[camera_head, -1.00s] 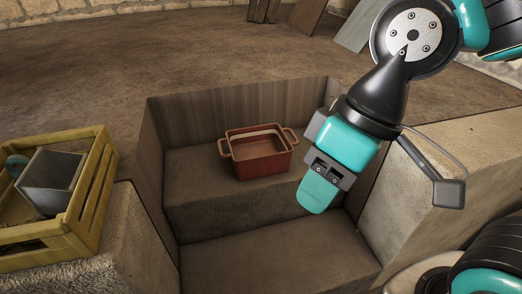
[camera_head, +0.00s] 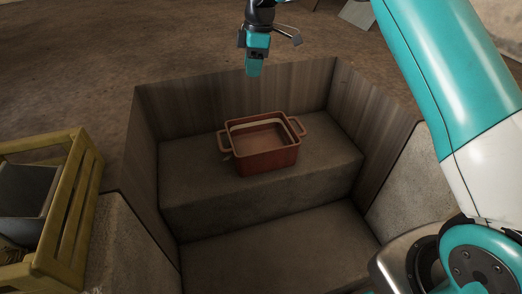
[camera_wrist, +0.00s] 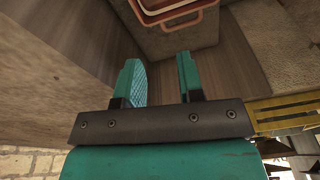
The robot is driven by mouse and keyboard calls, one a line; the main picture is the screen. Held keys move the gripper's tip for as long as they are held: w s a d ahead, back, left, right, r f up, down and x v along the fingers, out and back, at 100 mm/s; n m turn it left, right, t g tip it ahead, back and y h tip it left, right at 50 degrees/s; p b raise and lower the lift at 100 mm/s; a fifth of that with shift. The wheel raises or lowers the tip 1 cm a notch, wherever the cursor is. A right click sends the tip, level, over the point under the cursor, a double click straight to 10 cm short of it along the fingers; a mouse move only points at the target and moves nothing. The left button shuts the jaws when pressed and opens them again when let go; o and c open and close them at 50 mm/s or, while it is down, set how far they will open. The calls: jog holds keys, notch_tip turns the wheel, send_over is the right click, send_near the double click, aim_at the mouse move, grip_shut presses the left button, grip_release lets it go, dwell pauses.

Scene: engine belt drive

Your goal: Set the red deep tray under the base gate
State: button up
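The red deep tray (camera_head: 266,158) is a rectangular pan with a handle at each end. It sits upright on the upper stone step of a wood-lined recess in the head view, and part of it shows at the top of the wrist view (camera_wrist: 168,10). My gripper (camera_head: 254,72) is above the recess's back edge, beyond the tray and apart from it. In the wrist view my gripper's two teal fingers (camera_wrist: 164,75) stand apart with nothing between them. I cannot make out a base gate in these frames.
A yellow crate (camera_head: 66,215) holding a grey container (camera_head: 22,200) stands at the left on a stone block. A lower stone step (camera_head: 285,255) is bare in front of the tray. Wooden walls (camera_head: 225,100) enclose the recess. Open ground lies behind it.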

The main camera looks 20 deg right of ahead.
jog(key=w+d+f+n, duration=0.2)
jog(key=w+f, duration=0.3)
jog(key=f, duration=0.1)
jog(key=b, duration=0.3)
send_over(254, 128)
notch_tip(254, 128, down, 11)
notch_tip(254, 128, down, 6)
jog(key=shift+w+f+b, duration=0.15)
jog(key=shift+f+b, duration=0.05)
jog(key=shift+b, duration=0.75)
grip_shut()
